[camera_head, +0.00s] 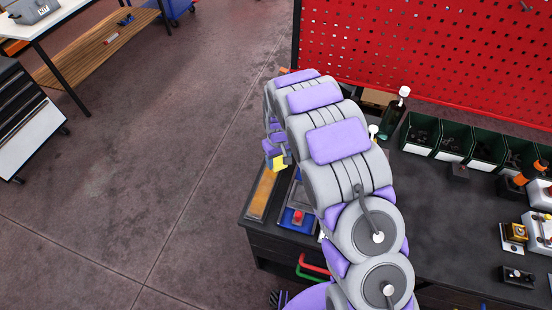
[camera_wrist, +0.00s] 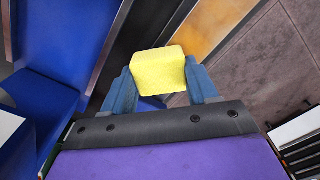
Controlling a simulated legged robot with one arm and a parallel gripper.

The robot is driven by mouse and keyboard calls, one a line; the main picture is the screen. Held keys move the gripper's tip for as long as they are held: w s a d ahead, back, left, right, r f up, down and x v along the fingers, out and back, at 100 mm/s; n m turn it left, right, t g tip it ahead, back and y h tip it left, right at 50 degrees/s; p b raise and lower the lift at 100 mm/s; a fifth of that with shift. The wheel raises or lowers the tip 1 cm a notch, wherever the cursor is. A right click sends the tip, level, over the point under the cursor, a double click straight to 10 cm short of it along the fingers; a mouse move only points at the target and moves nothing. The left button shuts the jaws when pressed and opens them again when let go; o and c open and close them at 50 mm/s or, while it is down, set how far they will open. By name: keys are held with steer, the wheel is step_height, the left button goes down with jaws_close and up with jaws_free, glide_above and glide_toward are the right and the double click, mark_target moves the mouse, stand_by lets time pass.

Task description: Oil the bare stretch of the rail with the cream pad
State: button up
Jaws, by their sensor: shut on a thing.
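My gripper (camera_wrist: 160,88) is shut on a pale yellow block-like pad (camera_wrist: 158,70), the only pad I can make out; it looks yellow more than cream. In the head view the pad (camera_head: 279,162) shows just below my gripper (camera_head: 276,154), above the table's left end. An orange-brown strip in a grey frame (camera_head: 262,192) lies at the table's left edge, and it also shows beyond the pad in the wrist view (camera_wrist: 208,25). I cannot tell for sure whether it is the rail, nor where a bare stretch is. The pad's underside and any contact are hidden.
A blue tray with a red item (camera_head: 297,217) lies right of the strip. My arm hides much of the dark table (camera_head: 440,215). A dark bottle (camera_head: 392,115) and green bins (camera_head: 453,138) stand along the back, before a red pegboard (camera_head: 430,50).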

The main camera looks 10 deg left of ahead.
mark_target(278, 160)
steer(key=shift+d, duration=0.25)
step_height(278, 160, up, 3)
steer(key=shift+f, duration=0.2)
steer(key=shift+a+r+p, duration=0.35)
steer(key=shift+r+p, duration=0.1)
steer(key=shift+r, duration=0.15)
steer(key=shift+a+r, duration=0.15)
steer(key=shift+r, duration=0.55)
steer(key=shift+d+r+p, duration=0.25)
steer(key=shift+d+r, duration=0.05)
steer(key=shift+r, duration=0.4)
steer(key=shift+d+r+p, duration=0.2)
steer(key=shift+d+r, duration=0.1)
steer(key=shift+r, duration=0.35)
steer(key=shift+a, duration=0.5)
steer(key=shift+d, duration=0.1)
steer(key=shift+d, duration=0.3)
